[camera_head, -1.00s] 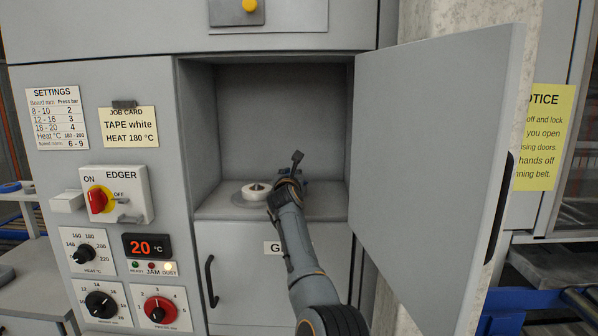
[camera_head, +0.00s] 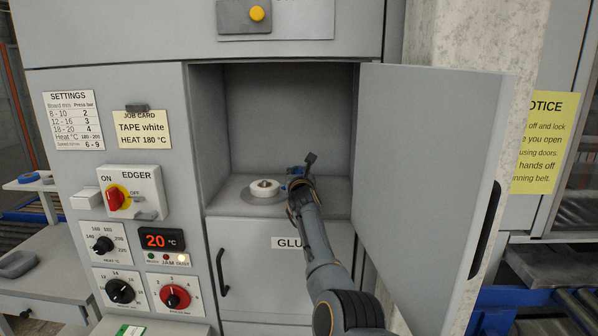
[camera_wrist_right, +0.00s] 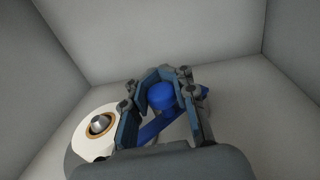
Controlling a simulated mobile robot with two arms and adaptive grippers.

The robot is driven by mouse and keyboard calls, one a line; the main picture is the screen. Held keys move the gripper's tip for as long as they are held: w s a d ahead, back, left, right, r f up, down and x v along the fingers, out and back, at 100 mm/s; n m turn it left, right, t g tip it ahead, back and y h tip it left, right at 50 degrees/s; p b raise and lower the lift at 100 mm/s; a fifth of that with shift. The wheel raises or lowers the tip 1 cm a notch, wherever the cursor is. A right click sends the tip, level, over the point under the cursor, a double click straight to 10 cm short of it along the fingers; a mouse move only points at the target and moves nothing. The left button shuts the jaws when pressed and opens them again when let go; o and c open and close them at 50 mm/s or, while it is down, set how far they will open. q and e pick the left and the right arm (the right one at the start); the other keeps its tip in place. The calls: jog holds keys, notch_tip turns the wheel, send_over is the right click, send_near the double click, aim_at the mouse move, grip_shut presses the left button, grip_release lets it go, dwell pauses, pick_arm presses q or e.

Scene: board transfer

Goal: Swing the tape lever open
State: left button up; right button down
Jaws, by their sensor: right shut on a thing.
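The tape lever (camera_wrist_right: 163,97) is blue, with a round knob and an arm reaching down-left toward the tape roll in the right wrist view. In the head view only a bit of its blue (camera_head: 296,171) shows beside my gripper. My right gripper (camera_head: 297,182) is inside the open compartment, its fingers shut around the lever's knob, as the right wrist view shows (camera_wrist_right: 165,92). The white tape roll (camera_head: 265,188) sits on a grey disc left of the gripper; it also shows in the right wrist view (camera_wrist_right: 88,138). My left gripper is not in view.
The compartment door (camera_head: 425,190) stands open on the right, close to my right arm. Compartment walls (camera_head: 290,115) enclose the gripper. The edger panel with its red switch (camera_head: 117,197) and knobs is left. The glue door (camera_head: 265,262) below is closed.

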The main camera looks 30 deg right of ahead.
jog(key=shift+w+a+f, duration=0.1)
jog(key=shift+a+f, duration=0.15)
jog(key=shift+a, duration=0.05)
jog(key=c, duration=1.4)
grip_release()
jog(key=o, duration=0.3)
jog(key=shift+a+r, duration=0.1)
jog(key=shift+a, duration=0.05)
jog(key=shift+o, duration=0.2)
jog(key=shift+a+r, duration=0.15)
jog(key=shift+d, duration=0.35)
jog(key=shift+s, duration=0.4)
jog(key=v, duration=1.1)
jog(key=shift+a, duration=0.5)
jog(key=shift+c, duration=0.2)
